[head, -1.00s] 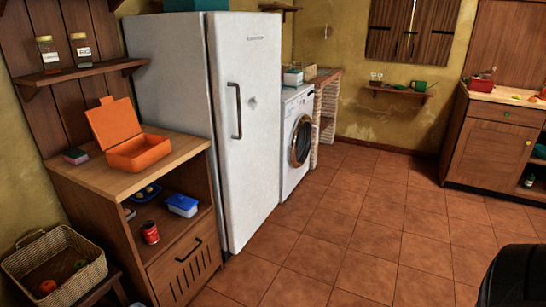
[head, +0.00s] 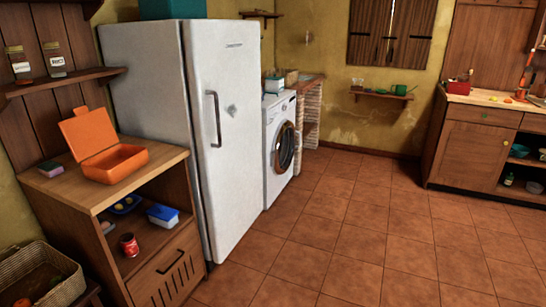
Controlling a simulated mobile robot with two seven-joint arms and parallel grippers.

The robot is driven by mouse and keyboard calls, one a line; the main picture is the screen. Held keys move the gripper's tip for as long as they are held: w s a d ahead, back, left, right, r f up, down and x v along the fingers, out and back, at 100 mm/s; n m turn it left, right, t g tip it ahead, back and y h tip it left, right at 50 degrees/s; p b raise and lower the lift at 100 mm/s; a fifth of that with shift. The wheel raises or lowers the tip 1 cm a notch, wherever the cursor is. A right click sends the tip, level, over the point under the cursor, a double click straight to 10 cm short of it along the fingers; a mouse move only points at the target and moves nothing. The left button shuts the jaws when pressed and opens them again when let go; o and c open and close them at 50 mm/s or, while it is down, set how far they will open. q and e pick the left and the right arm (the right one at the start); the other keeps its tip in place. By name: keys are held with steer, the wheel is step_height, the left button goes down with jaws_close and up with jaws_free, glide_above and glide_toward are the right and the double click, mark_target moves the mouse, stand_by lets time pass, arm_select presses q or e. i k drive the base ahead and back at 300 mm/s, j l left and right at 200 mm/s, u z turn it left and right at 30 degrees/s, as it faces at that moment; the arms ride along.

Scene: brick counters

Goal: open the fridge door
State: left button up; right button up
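The white fridge (head: 165,110) stands left of centre in the head view, against the left wall. Its door (head: 232,140) faces right and looks shut. A dark vertical bar handle (head: 216,118) sits near the door's left edge. Neither of my grippers is in view, and nothing touches the handle.
A wooden cabinet (head: 172,158) with an open orange box (head: 115,163) stands close in front of the fridge's left side. A washing machine (head: 279,150) is beyond the fridge. A basket (head: 38,275) is at bottom left. The tiled floor (head: 340,225) before the door is clear.

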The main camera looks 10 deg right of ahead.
mark_target(223, 57)
steer(key=i+u, duration=0.1)
steer(key=u, duration=0.4)
steer(key=i+l+u, duration=0.1)
steer(key=u, duration=0.35)
steer(key=i+l+u, duration=0.2)
steer(key=l+u, duration=0.2)
steer(key=i+l+u, duration=0.1)
steer(key=l+u, duration=0.15)
steer(key=l, duration=0.15)
steer(key=i+l+u, duration=0.1)
steer(key=l, duration=0.5)
steer(key=i+l+u, duration=0.1)
steer(key=l, duration=0.5)
steer(key=i+l+u, duration=0.1)
steer(key=l, duration=0.5)
